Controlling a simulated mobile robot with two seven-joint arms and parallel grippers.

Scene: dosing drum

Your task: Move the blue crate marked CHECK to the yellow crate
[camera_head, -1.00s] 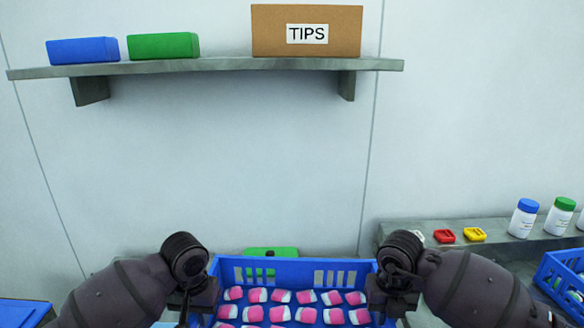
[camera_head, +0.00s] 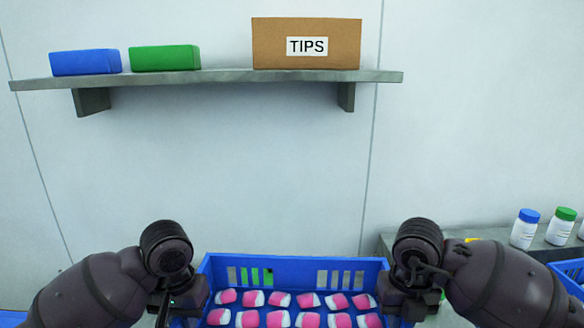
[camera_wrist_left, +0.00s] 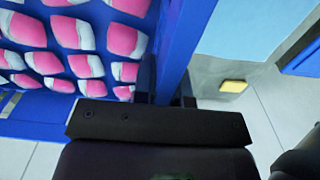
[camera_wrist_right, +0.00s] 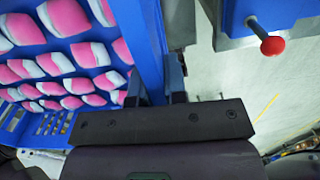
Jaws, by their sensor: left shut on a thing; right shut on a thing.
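A blue crate (camera_head: 300,268) filled with pink-and-white packets is at the bottom centre of the head view, between my two grippers. Its near part is cut off and no CHECK mark shows. My left gripper (camera_head: 178,308) is shut on its left wall, which also shows in the left wrist view (camera_wrist_left: 184,32). My right gripper (camera_head: 408,308) is shut on its right wall, which also shows in the right wrist view (camera_wrist_right: 150,42). The crate looks about level. I see no yellow crate.
A wall shelf (camera_head: 215,79) holds a blue box, a green box and a TIPS carton (camera_head: 306,44). White bottles (camera_head: 524,229) stand on a ledge at right, with another blue crate (camera_head: 571,272) below. A red knob (camera_wrist_right: 272,46) shows beside the right wall.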

